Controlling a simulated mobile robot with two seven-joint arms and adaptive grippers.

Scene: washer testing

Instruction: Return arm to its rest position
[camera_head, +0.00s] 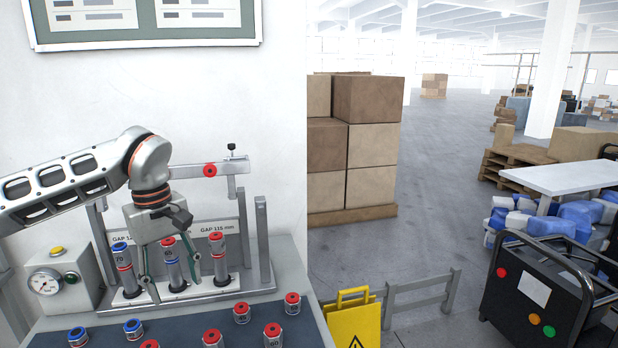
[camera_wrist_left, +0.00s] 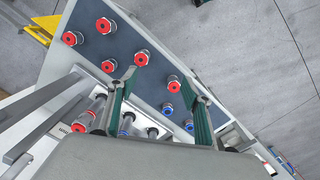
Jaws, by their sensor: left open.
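My left gripper (camera_head: 172,270) is open above the test stand (camera_head: 262,240), its green-edged fingers pointing down on either side of the middle cylinder stack (camera_head: 172,268). I cannot tell whether they touch it. In the left wrist view the open fingers (camera_wrist_left: 163,88) show with a clear gap between them. A left stack (camera_head: 125,270) with blue and red rings and a right stack (camera_head: 219,264) with red rings stand upright on the stand's posts. My left arm reaches in from the left. My right gripper is not in view.
Several red-topped (camera_head: 292,302) and blue-topped (camera_head: 133,328) pieces stand on the dark mat in front. A gauge box (camera_head: 62,284) is left of the stand. A crossbar (camera_head: 222,168) and uprights rise close to my gripper and wrist. A yellow sign (camera_head: 354,322) stands beyond the table's right edge.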

